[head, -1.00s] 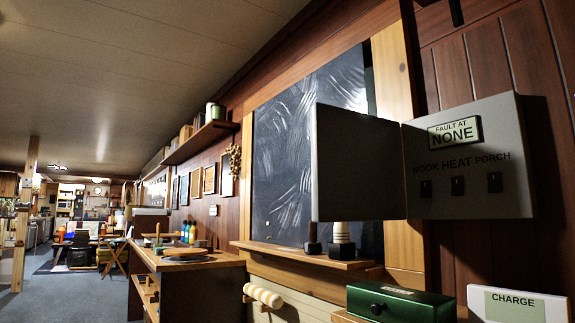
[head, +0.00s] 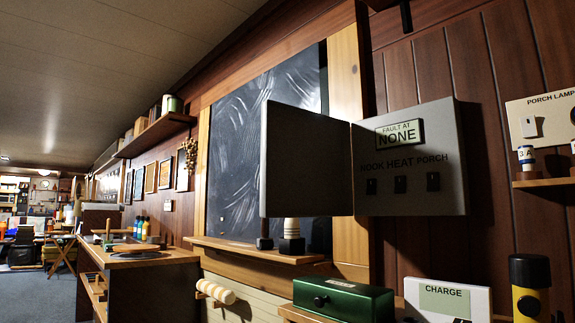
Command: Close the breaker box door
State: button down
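The breaker box (head: 420,190) is a grey panel on the wood-panelled wall, right of centre in the head view. It bears a "FAULT AT NONE" label and three dark switches under the words "NOOK HEAT PORCH". Its door (head: 305,160) stands open, hinged at the box's left edge and swung out to the left in front of the chalkboard frame. My gripper is not in view.
A green box (head: 345,301) and a white "CHARGE" box (head: 448,300) sit below the breaker box, with a black-and-yellow cylinder (head: 530,288) to their right. A chalkboard (head: 240,130) hangs behind the door. A workbench (head: 140,262) stands at left, beside open floor.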

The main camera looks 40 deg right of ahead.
aim_at(307, 168)
jog(key=z, duration=0.05)
jog(key=i, duration=1.85)
jog(key=z, duration=4.3)
jog(key=k, duration=1.15)
jog(key=u, duration=1.3)
jog(key=i, duration=0.5)
jog(key=z, duration=0.1)
